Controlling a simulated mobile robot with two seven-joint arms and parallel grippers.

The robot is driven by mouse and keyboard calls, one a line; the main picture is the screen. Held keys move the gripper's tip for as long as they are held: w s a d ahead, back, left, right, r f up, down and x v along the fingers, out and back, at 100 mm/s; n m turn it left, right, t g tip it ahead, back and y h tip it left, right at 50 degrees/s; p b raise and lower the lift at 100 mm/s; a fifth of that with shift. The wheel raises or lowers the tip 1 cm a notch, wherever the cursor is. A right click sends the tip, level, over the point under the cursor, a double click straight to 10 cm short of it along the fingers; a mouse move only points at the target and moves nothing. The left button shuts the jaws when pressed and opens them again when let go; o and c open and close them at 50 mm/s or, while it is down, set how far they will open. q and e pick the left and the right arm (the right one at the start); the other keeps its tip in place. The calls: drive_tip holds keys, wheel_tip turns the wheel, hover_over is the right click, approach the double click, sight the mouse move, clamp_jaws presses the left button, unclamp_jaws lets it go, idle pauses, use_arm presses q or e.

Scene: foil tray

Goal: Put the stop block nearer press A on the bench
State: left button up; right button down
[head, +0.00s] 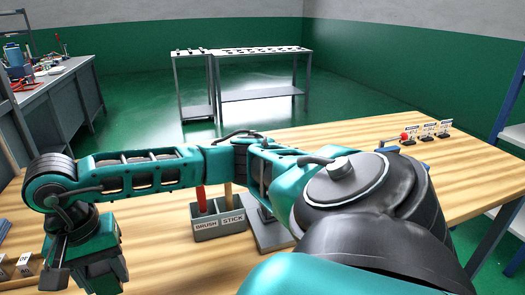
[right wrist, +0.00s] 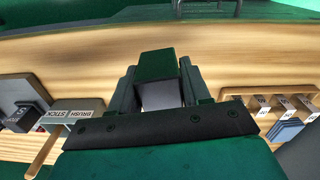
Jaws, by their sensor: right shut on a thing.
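My right gripper (head: 104,282) is at the lower left of the head view, pointing down over the bench (head: 165,255). The right wrist view shows the right gripper (right wrist: 158,88) shut on a block (right wrist: 156,66), with a dark green face and a paler part below. It looks like the stop block; no label on it is readable. I cannot tell whether it touches the bench. No press can be picked out with certainty, and my arm covers much of the bench. My left gripper is not in view.
A grey holder marked BRUSH and STICK (head: 219,226) stands beside a grey plate (head: 272,237). A wooden box with labelled compartments (head: 18,272) is at the lower left. A red-knobbed device (head: 402,137) and small signs (head: 428,131) stand at the far right. The far bench strip looks clear.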

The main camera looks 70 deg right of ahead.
wheel_tip(320, 180, up, 6)
drive_tip(key=w+d+f+m+b, duration=0.1)
drive_tip(key=w+d+m+b, duration=0.1)
drive_tip(key=m, duration=0.7)
wheel_tip(320, 180, up, 8)
drive_tip(key=f+m+b, duration=0.1)
drive_tip(key=m+b, duration=0.1)
drive_tip(key=m, duration=0.9)
hover_over(135, 289)
drive_tip(key=shift+n, duration=0.3)
wheel_tip(135, 289, down, 15)
drive_tip(key=shift+r+b, duration=0.2)
drive_tip(key=shift+b, duration=0.75)
drive_tip(key=shift+f, duration=0.75)
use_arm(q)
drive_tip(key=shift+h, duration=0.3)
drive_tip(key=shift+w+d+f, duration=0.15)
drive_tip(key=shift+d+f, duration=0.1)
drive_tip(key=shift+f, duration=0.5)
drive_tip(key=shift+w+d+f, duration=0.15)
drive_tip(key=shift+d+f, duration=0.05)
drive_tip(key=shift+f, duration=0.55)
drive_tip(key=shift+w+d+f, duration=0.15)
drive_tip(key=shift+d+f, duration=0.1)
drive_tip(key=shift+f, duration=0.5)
use_arm(e)
drive_tip(key=shift+f, duration=1.75)
